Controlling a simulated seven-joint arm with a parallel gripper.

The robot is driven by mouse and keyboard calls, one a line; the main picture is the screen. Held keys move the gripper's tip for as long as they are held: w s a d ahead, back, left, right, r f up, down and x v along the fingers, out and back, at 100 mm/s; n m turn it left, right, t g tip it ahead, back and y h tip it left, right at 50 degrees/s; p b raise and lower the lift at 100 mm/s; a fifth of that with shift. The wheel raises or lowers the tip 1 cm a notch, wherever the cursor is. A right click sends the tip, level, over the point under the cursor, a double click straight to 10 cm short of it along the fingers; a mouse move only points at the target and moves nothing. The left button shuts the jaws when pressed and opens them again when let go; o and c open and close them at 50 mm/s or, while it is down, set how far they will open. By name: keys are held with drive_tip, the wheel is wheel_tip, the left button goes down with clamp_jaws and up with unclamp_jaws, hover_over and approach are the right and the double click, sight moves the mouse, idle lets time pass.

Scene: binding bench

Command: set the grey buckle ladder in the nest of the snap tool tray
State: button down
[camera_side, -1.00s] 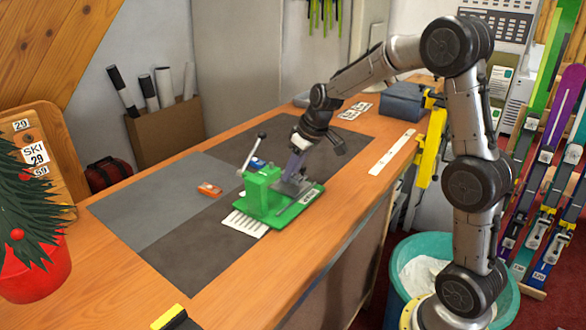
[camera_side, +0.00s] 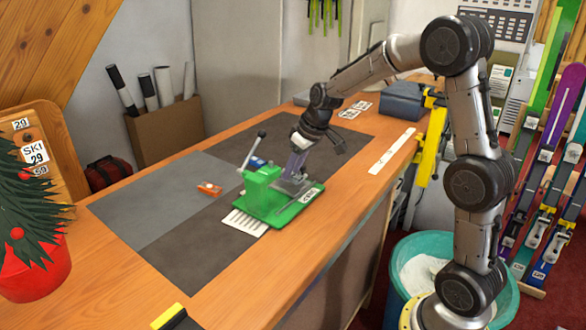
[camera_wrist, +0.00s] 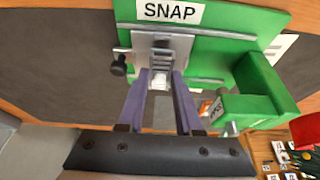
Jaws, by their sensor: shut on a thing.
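The snap tool tray (camera_wrist: 225,65) is green, with a SNAP label at its far edge in the wrist view. It also shows on the bench mat in the side view (camera_side: 273,217). Its nest is a grey metal block (camera_wrist: 143,40) with a dark knob on its left. The grey buckle ladder (camera_wrist: 162,60), with crosswise rungs, is at the nest, its near end between my purple fingertips. My gripper (camera_wrist: 160,76) is shut on it; in the side view my gripper (camera_side: 294,177) is low over the tray. Whether the ladder is fully seated is hard to tell.
A green press (camera_side: 262,190) with a lever stands on the tray's left side, close to my fingers. A white slotted card (camera_side: 245,223) lies by the tray. An orange object (camera_side: 209,188) lies on the mat.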

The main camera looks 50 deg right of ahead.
drive_tip(key=shift+f, duration=0.65)
drive_tip(key=shift+c, duration=0.9)
unclamp_jaws()
drive_tip(key=shift+d+r, duration=0.1)
drive_tip(key=shift+r, duration=1.1)
wheel_tip(320, 180, up, 9)
drive_tip(key=shift+r, duration=0.1)
